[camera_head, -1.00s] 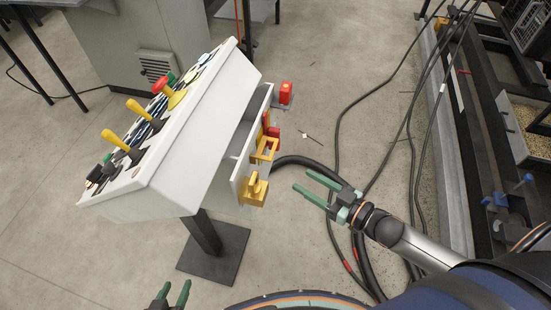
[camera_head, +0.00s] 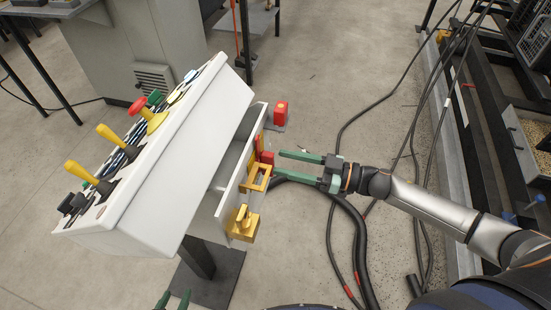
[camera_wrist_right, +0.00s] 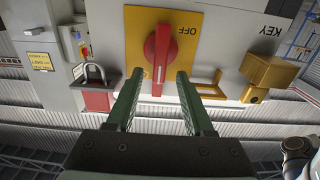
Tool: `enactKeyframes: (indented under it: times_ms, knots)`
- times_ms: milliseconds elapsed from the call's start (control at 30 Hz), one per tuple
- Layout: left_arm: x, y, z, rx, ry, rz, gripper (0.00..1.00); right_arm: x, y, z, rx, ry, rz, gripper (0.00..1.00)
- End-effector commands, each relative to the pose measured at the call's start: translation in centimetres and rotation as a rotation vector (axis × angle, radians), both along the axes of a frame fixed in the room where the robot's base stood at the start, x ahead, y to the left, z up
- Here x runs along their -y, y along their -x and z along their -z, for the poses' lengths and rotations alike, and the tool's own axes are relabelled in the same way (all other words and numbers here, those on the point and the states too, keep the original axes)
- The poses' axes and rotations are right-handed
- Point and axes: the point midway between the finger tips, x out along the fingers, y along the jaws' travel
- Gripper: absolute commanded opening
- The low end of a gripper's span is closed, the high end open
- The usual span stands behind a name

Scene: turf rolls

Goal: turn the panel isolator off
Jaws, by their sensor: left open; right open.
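The panel isolator is a red rotary handle (camera_wrist_right: 160,58) on a yellow plate (camera_wrist_right: 190,22) in the right wrist view. My right gripper (camera_wrist_right: 160,74) is open, with one green finger on each side of the handle's lower part. I cannot tell whether they touch it. In the head view my right gripper (camera_head: 281,164) is at the console's right side, where the handle (camera_head: 266,157) is partly hidden. My left gripper (camera_head: 175,294) is open at the bottom edge, away from the console.
A yellow bracket (camera_wrist_right: 210,88) and a yellow key box (camera_wrist_right: 268,75) sit right of the handle. A padlock with a grey shackle (camera_wrist_right: 94,72) is left. The sloped white console (camera_head: 160,150) carries levers and a red button (camera_head: 138,106). Black cables (camera_head: 340,140) lie on the floor.

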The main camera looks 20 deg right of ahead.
Motion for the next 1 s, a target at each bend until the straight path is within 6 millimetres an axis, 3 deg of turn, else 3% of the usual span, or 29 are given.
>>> enactKeyframes:
  times_ms: [200,567,1000]
  knots:
    - [-0.2,0.3,0.2,-0.006,-0.004,-0.003,0.5,-2.2,-1.5,0.0,0.001,-0.001,0.001,0.53]
    - [-0.2,0.2,0.1,-0.004,-0.003,-0.002,0.5,-2.6,-1.8,0.0,-0.001,0.001,0.001,0.53]
    - [0.0,0.1,-0.1,0.002,0.0,0.001,0.5,-2.6,-1.7,0.0,-0.001,0.001,0.001,0.04]
